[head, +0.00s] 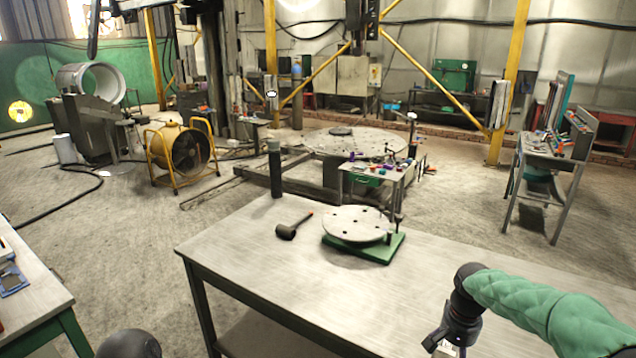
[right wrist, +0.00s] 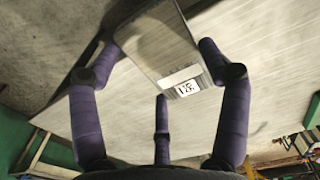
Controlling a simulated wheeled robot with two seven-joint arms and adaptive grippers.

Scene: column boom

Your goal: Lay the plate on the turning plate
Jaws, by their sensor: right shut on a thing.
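The turning plate (head: 357,224) is a round, pale disc with several dark holes, on a green base on the grey table. My right gripper (head: 445,340) is low at the right in the head view, over the near part of the table, to the right of and nearer than the turning plate. In the right wrist view its fingers are shut on the plate (right wrist: 150,42), a grey, flat rectangular piece with a white printed label. In the head view the plate is mostly hidden, with only a pale bit showing. My left gripper is not in view.
A dark mallet (head: 287,231) lies left of the turning plate, and a dark cylinder (head: 275,168) stands at the far table edge. The table (head: 290,295) is bare in front of them. A smaller bench (head: 45,300) stands at the left.

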